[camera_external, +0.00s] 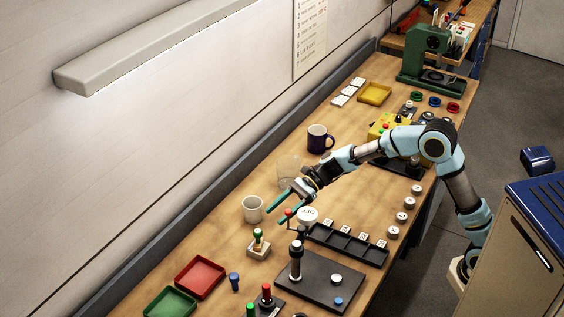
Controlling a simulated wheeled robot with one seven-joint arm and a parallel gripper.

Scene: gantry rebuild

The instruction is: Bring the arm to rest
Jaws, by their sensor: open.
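My gripper (283,206) is open, with its two green fingers spread apart. It hangs over the workbench (230,226), near a white cup and a round white knob. I see nothing held between the fingers. My arm reaches in from the right side of the bench and bends at a raised elbow. Whether a fingertip touches the white knob (308,214) below it cannot be told from this angle.
A white cup (252,209), a clear jar (288,170) and a dark mug (319,139) stand near the gripper. A black slotted tray (347,246) and a dark plate with a lever (323,284) lie in front. Red (200,277) and green (170,303) trays are at lower left.

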